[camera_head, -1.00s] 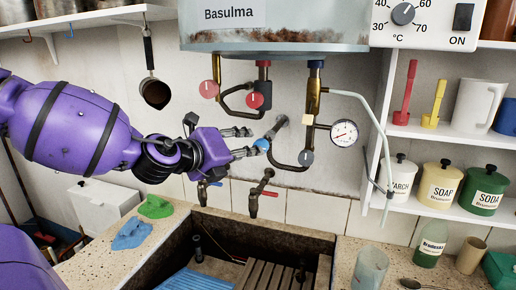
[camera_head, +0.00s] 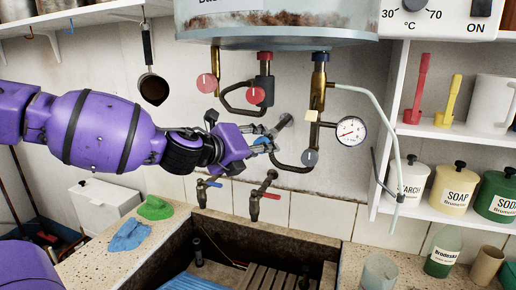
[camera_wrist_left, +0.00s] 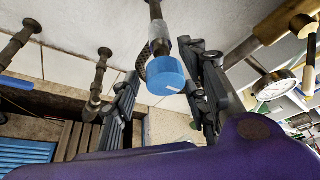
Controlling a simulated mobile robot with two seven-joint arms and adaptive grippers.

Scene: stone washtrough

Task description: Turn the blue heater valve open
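The blue heater valve knob (camera_head: 261,140) sits on a pipe under the boiler. In the left wrist view the round blue knob (camera_wrist_left: 166,76) faces me, with a pale line on its front. My left gripper (camera_head: 270,139) is at the knob, its fingers on either side of it and partly hiding it in the head view. In the left wrist view the gripper (camera_wrist_left: 163,82) is open, with the knob between the fingertips and narrow gaps beside it. My right gripper is not in view.
Taps (camera_head: 262,195) stick out below, over the stone trough (camera_head: 222,226). Green and blue cloths (camera_head: 130,236) lie on the left ledge.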

